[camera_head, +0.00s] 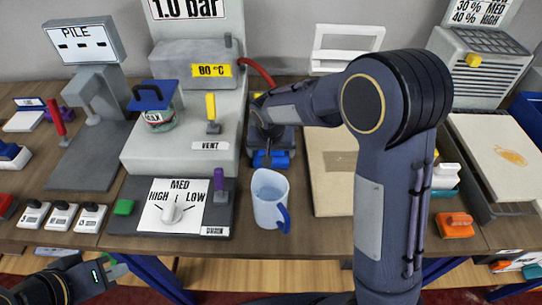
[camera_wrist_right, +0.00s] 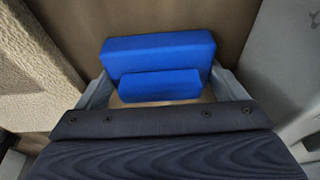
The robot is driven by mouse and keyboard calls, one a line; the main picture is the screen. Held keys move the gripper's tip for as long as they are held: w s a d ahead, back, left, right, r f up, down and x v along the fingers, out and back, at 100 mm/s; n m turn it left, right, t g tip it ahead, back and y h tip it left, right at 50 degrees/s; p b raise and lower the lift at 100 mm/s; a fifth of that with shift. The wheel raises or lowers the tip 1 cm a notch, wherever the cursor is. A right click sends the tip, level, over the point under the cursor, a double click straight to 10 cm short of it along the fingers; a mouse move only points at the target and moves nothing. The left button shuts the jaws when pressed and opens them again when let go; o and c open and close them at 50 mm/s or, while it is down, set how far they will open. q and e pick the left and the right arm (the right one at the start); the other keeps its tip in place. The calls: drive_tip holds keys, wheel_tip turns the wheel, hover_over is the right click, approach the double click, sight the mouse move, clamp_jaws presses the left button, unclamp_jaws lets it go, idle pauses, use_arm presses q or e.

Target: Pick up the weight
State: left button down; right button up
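A blue block with a smaller raised blue bar (camera_wrist_right: 160,85) lies on the brown table in the right wrist view; I take it to be the weight. In the head view its blue part (camera_head: 272,159) shows just in front of my right gripper (camera_head: 267,146), which hides the rest. In the wrist view the grey fingers of the right gripper (camera_wrist_right: 158,90) stand wide apart, one on each side of the blue bar, with gaps beside it. My left gripper (camera_head: 115,270) is at the lower left, off the table's front edge; its finger gap is not clear.
A dial panel (camera_head: 171,207) is at the front left.

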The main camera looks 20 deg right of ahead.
drive_tip(key=c, duration=1.2)
drive_tip(key=shift+w+r, duration=0.1)
drive_tip(key=shift+r, duration=0.1)
